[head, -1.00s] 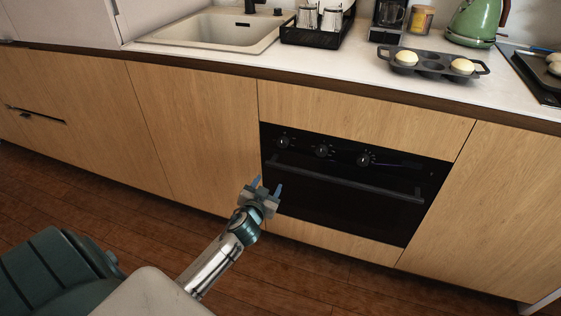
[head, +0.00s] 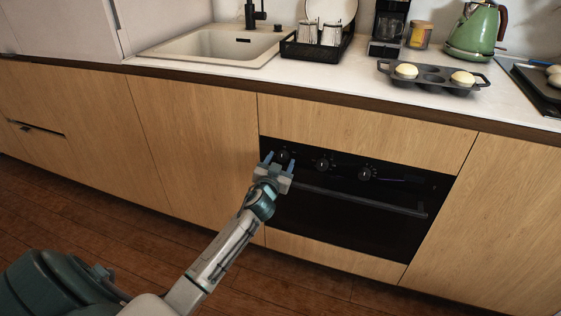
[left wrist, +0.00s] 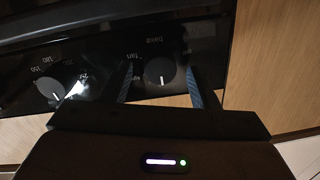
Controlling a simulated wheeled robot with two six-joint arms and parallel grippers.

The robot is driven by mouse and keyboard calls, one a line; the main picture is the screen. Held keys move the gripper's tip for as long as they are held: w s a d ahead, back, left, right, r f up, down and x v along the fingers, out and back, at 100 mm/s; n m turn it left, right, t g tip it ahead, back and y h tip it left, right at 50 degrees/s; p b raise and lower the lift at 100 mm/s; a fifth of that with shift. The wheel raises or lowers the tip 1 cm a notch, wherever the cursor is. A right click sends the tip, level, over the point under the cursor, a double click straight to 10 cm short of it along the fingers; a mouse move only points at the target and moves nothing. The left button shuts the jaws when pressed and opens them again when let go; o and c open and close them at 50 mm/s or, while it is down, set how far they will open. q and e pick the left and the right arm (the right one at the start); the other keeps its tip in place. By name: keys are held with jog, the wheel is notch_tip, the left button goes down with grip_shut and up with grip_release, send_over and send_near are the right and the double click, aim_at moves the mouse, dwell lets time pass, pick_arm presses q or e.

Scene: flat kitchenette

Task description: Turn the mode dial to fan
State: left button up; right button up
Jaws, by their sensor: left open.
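The mode dial (head: 283,156) is the leftmost black knob on the oven's black control panel. In the left wrist view, the mode dial (left wrist: 159,71) is round, with a white pointer mark toward the picture's bottom. Small labels, apparently "fan" and "bake", lie above it there. My left gripper (head: 279,161) is open in front of this dial. In the left wrist view its two blue-grey fingers (left wrist: 160,66) appear on either side of the dial. I cannot tell whether they touch it. My right gripper is not in view.
A middle knob (head: 323,164) and a right knob (head: 367,174) share the panel. The numbered knob (left wrist: 47,88) shows left in the wrist view. The oven handle (head: 350,198) runs below the knobs. A muffin tin (head: 432,78) and a green kettle (head: 474,28) stand on the counter above.

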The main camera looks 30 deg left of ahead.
pick_arm(q)
jog(key=shift+w, duration=0.25)
jog(key=c, duration=1)
jog(key=shift+m, duration=0.3)
